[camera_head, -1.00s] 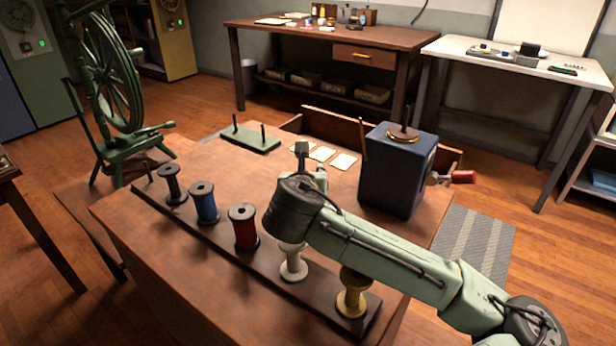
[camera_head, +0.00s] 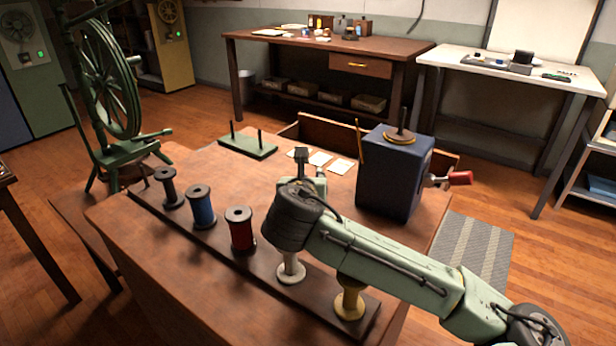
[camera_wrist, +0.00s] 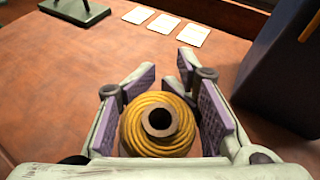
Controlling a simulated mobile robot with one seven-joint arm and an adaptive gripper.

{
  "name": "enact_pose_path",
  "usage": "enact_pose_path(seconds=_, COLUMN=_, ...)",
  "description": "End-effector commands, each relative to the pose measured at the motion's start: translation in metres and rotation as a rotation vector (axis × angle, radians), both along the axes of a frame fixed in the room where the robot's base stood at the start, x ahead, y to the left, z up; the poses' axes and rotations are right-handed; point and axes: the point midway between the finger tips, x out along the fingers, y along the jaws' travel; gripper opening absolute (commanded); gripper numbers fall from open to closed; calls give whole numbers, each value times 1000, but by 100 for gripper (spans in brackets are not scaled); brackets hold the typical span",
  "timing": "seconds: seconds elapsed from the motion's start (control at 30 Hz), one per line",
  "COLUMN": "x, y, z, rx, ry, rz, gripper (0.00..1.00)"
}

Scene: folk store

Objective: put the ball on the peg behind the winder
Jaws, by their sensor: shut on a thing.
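A yellow wound ball (camera_wrist: 158,126) with a hollow dark core sits between the two fingers of my gripper (camera_wrist: 160,108) in the wrist view, its open end facing the camera. My gripper is shut on it, above the brown table. In the head view the ball is hidden behind my arm. The winder is a dark blue box (camera_head: 392,178) with a brass disc and upright spindle on top and a red crank handle (camera_head: 460,178); in the wrist view it stands to the right (camera_wrist: 283,80). A green board with two dark upright pegs (camera_head: 248,148) lies at the table's back left.
Three pale cards (camera_head: 320,159) lie between board and winder. A dark rack along the front holds several spools, including blue (camera_head: 202,207), red (camera_head: 240,230) and a yellow one (camera_head: 350,298). A green spinning wheel (camera_head: 105,90) stands left. Bare tabletop lies left of my gripper.

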Motion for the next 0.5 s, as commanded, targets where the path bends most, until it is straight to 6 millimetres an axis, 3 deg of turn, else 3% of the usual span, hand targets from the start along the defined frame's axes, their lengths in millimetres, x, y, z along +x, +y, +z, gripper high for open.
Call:
enact_pose_path(seconds=0.03, x=-4, y=9, z=-31, rx=2, ry=45, rz=20, gripper=8)
enact_pose_path(seconds=0.5, x=-3, y=11, z=-3, rx=3, ry=48, rz=21, gripper=8)
